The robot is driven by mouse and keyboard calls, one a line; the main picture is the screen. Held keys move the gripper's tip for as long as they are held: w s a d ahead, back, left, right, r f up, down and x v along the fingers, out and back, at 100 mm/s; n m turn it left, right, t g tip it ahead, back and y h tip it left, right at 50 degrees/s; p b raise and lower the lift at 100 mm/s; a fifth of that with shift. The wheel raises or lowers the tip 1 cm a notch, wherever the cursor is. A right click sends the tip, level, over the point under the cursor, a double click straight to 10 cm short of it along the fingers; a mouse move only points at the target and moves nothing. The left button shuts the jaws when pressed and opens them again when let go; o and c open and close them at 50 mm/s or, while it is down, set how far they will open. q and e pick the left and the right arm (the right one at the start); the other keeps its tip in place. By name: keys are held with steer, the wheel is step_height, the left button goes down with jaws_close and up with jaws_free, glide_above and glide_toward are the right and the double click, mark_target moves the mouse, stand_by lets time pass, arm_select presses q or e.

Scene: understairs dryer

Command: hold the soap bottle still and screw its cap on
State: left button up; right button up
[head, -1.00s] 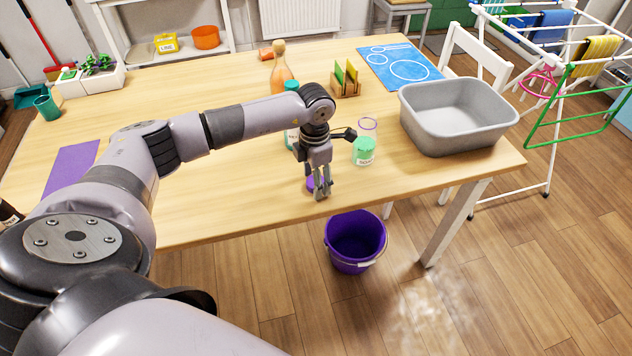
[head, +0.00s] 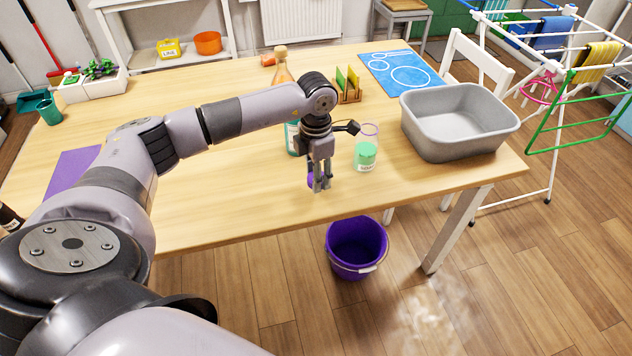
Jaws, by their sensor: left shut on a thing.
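My left gripper (head: 320,185) is shut on a small purple cap (head: 312,180) near the front edge of the table (head: 230,215). The fingers point down and partly hide the cap; it looks slightly above the tabletop, though the gap is hard to judge. The soap bottle (head: 366,156), clear with green liquid and a white label, stands upright to the right of the gripper, apart from it. Its top looks open. My right gripper is not in view, and nothing is seen holding the bottle.
A teal bottle (head: 292,139) stands partly hidden behind my left wrist, with an orange bottle (head: 281,72) farther back. A grey basin (head: 420,135) is at the right, near a wooden holder (head: 349,97) and blue mat (head: 395,75). A purple bucket (head: 357,248) stands below the front edge.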

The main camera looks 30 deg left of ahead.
arm_select(q)
step_height(320, 180, up, 16)
steer(key=shift+r+b, duration=0.25)
steer(key=shift+b, duration=0.2)
steer(key=s+d+f+m, duration=0.4)
steer(key=s+d+m, duration=0.2)
steer(key=m, duration=0.9)
steer(key=s+d+f+m, duration=0.4)
steer(key=s+d+m, duration=0.3)
steer(key=m, duration=0.8)
steer(key=shift+s+d+f, duration=0.25)
steer(key=shift+s, duration=0.55)
